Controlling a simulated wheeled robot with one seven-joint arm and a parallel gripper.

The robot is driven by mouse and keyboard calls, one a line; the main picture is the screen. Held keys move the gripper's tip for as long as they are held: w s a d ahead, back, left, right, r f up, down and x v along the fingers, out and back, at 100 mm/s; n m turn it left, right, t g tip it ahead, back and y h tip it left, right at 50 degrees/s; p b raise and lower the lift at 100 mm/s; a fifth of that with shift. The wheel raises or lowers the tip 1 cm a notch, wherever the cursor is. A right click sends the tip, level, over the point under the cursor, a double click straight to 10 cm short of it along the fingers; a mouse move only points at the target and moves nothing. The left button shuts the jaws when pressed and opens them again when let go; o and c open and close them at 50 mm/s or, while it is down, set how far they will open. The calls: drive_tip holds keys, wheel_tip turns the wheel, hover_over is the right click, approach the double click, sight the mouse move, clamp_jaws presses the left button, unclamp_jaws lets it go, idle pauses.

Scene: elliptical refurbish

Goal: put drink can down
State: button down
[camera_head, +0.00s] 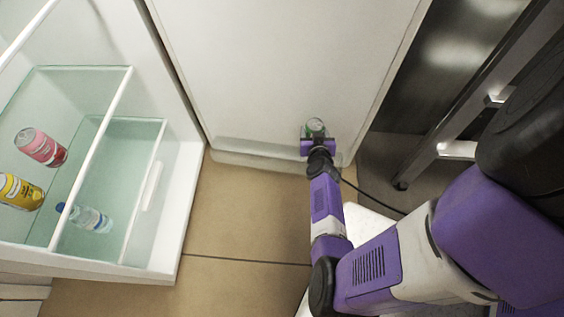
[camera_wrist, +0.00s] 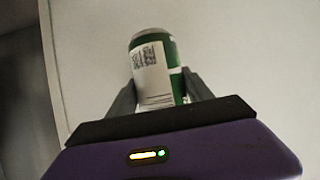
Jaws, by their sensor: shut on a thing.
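A green and white drink can (camera_head: 316,127) is between the fingers of my gripper (camera_head: 318,142). In the wrist view the can (camera_wrist: 155,75) shows its white label with a code and green parts, and it looks slightly tilted. The fingers of my gripper (camera_wrist: 160,98) are shut on its sides. In the head view the can is in front of a large white panel (camera_head: 280,60), near its lower edge. I cannot tell whether the can touches the panel or any surface.
At the left an open fridge (camera_head: 183,200) holds a pink can (camera_head: 40,147), a yellow can (camera_head: 20,192) and a clear bottle (camera_head: 88,217). Tan floor tiles (camera_head: 240,220) are clear in the middle. A dark metal-legged stand (camera_head: 458,150) is at the right, with a black cable near my arm.

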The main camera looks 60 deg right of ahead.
wheel_tip(320, 180, down, 20)
drive_tip(key=b, duration=1.4)
drive_tip(key=shift+d+r+b, duration=0.1)
drive_tip(key=shift+b, duration=0.2)
drive_tip(key=shift+f, duration=0.2)
drive_tip(key=shift+c, duration=2.1)
unclamp_jaws()
